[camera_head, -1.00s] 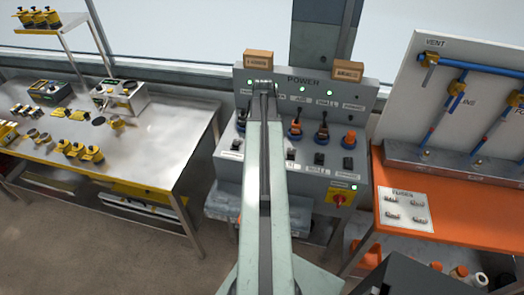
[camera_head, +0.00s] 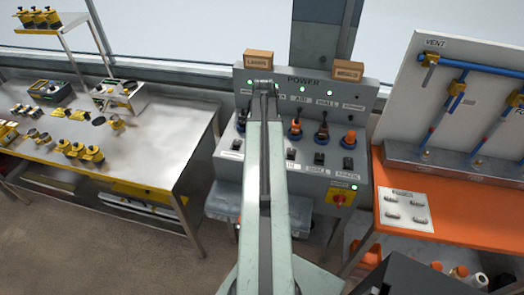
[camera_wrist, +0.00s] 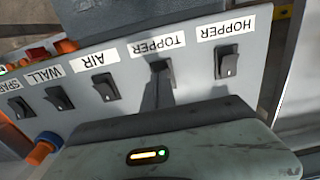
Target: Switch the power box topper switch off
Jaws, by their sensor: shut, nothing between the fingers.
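The grey power box (camera_head: 360,95) stands straight ahead in the head view, with a row of black rocker switches along its lower front. In the wrist view its labels appear upside down. The topper switch (camera_wrist: 162,67) is under the TOPPER label (camera_wrist: 151,41), between the hopper switch (camera_wrist: 227,63) and the air switch (camera_wrist: 105,86). My gripper (camera_wrist: 158,92) is shut and empty, its dark narrow tip at or just in front of the topper switch. Contact and the switch's position cannot be told. In the head view my arm hides the gripper and this switch.
The wall switch (camera_wrist: 58,98) and spare switch (camera_wrist: 19,107) sit farther left in the wrist view. A steel bench (camera_head: 160,130) is on the left, an orange bench (camera_head: 440,215) on the right.

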